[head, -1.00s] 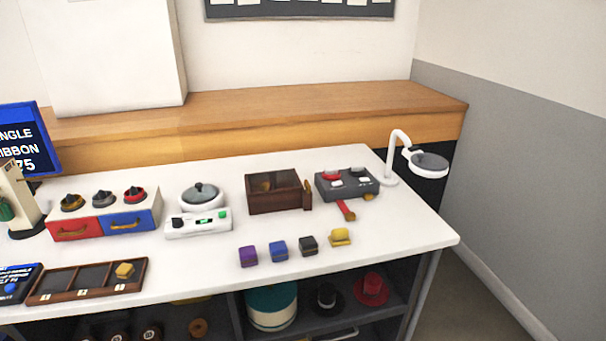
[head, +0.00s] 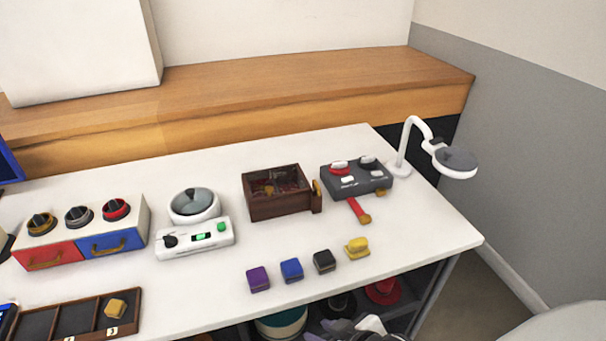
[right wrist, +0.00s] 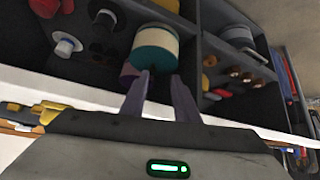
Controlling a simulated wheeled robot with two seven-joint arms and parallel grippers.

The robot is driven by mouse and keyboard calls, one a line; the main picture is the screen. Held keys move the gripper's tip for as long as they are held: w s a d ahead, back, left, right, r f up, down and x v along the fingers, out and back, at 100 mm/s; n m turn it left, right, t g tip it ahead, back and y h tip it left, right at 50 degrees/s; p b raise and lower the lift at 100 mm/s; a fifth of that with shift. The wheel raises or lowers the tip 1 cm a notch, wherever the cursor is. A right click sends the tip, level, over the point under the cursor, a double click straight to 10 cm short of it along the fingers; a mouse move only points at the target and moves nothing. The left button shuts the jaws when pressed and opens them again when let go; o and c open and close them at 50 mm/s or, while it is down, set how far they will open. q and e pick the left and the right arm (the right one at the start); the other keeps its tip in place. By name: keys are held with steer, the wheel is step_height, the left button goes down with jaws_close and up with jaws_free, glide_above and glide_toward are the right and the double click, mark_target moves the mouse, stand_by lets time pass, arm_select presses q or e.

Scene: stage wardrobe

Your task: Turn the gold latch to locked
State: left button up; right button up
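A dark grey box (head: 357,181) stands at the right of the white table in the head view. A red bar (head: 358,209) with a gold end sticks out from its front. A small gold piece (head: 381,192) shows at its front right corner; I cannot tell which gold part is the latch or how it is set. My right gripper (head: 355,328) shows at the bottom edge of the head view, below the table's front edge and well away from the box. In the right wrist view its fingers (right wrist: 160,92) are apart with nothing between them. My left gripper is out of view.
A brown glass-topped box (head: 277,207) stands just left of the grey box. Purple, blue, black and yellow blocks (head: 357,247) line the front. A white lamp (head: 404,150) stands at the right corner. Shelves under the table hold hats and a teal-and-cream drum (right wrist: 155,48).

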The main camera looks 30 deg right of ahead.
steer(key=w+d+r+m+h+p, duration=0.15)
steer(key=w+d+r, duration=0.3)
steer(key=r, duration=0.45)
steer(key=m+t+h, duration=0.2)
steer(key=t, duration=0.3)
glide_toward(318, 186)
steer(key=x, duration=0.7)
steer(key=shift+w+d, duration=0.1)
steer(key=shift+w, duration=0.15)
steer(key=shift+x, duration=0.9)
steer(key=shift+f, duration=0.1)
jaws_close()
